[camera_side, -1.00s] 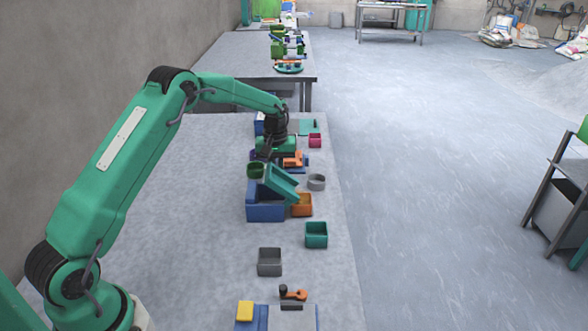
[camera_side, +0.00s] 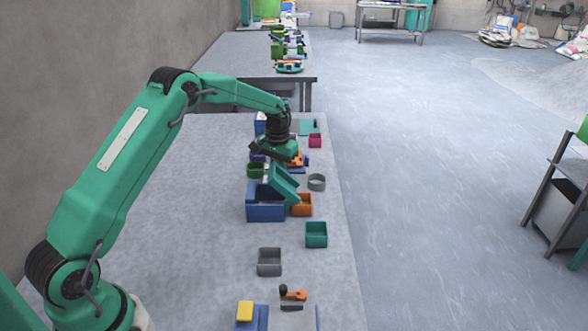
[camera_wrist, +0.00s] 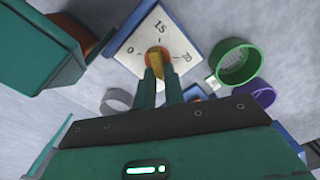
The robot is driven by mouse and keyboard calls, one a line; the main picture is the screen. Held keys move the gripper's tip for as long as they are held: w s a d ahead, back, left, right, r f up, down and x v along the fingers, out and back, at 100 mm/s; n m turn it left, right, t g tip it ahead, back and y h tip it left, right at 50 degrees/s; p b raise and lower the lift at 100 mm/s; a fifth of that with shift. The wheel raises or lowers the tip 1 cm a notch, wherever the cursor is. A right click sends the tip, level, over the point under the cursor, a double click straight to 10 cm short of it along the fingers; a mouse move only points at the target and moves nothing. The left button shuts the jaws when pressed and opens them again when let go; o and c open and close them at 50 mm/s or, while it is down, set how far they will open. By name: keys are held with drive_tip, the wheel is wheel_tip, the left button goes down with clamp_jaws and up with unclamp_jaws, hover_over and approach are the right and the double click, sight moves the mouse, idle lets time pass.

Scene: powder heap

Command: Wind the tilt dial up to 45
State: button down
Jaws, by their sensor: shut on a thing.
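The tilt dial's white plate (camera_wrist: 181,42) shows in the wrist view with marks 0, 15 and one that looks like 20. My gripper (camera_wrist: 163,82) is shut on its yellow-orange knob (camera_wrist: 158,57), which points between 0 and 20, towards 15; the exact reading is hard to tell. In the side view my gripper (camera_side: 268,158) is turned at an angle behind the green chute (camera_side: 284,184) and hides the dial. The chute slopes down to the right on the blue stand (camera_side: 265,212), above the orange bin (camera_side: 302,205).
A green ring (camera_side: 255,170) and a grey ring (camera_side: 317,182) stand beside the stand. A teal box (camera_side: 316,235) and a grey box (camera_side: 269,262) stand nearer on the table. A purple ring (camera_wrist: 262,94) is close to my gripper in the wrist view.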

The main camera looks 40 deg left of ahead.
drive_tip(key=c, duration=1.5)
unclamp_jaws()
drive_tip(key=shift+r, duration=0.15)
drive_tip(key=shift+r, duration=3.8)
